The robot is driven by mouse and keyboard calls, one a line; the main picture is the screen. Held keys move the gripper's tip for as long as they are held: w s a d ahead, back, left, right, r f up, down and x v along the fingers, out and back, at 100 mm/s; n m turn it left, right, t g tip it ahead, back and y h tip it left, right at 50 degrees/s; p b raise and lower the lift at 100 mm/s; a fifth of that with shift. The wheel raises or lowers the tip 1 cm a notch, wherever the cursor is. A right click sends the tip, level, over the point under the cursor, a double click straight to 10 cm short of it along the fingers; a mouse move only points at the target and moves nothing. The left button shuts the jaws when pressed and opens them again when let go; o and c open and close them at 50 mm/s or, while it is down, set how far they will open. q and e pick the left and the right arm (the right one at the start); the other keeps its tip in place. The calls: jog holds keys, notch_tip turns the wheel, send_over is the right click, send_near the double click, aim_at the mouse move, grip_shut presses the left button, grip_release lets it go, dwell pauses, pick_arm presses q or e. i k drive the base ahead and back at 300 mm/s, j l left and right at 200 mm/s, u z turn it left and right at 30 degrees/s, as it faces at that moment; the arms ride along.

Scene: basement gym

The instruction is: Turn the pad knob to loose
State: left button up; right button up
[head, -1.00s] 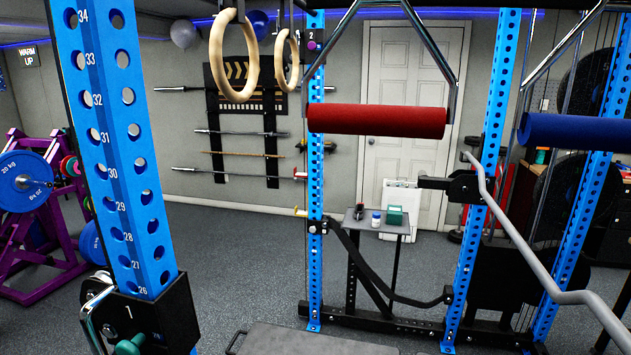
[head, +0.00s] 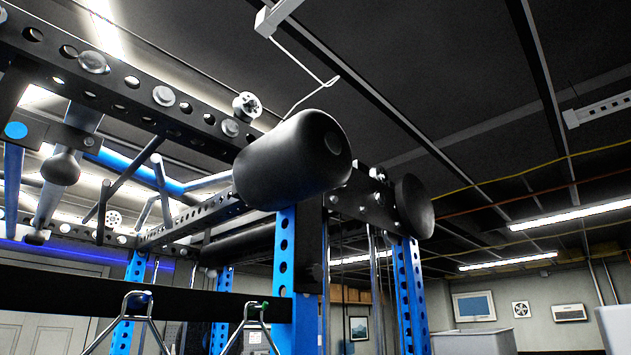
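No gripper of mine shows in the head view. A large black padded roller (head: 293,160) sticks out from the upper part of a blue and black rack, at the centre. A black round pad end (head: 413,206) stands to its right by a blue post. A pale round knob-like part with a lobed face (head: 247,105) shows at the black beam, left of the roller. I cannot tell whether any of these is the pad knob, and no loose marking can be read.
A black perforated beam (head: 130,85) crosses the upper left. Blue rack posts (head: 284,258) stand below the roller. Metal handles (head: 135,310) hang at the bottom left. Ceiling lights (head: 570,215) and a wall with a picture (head: 474,306) lie at the right.

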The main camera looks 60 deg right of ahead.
aim_at(314, 273)
jog(key=z, duration=2.05)
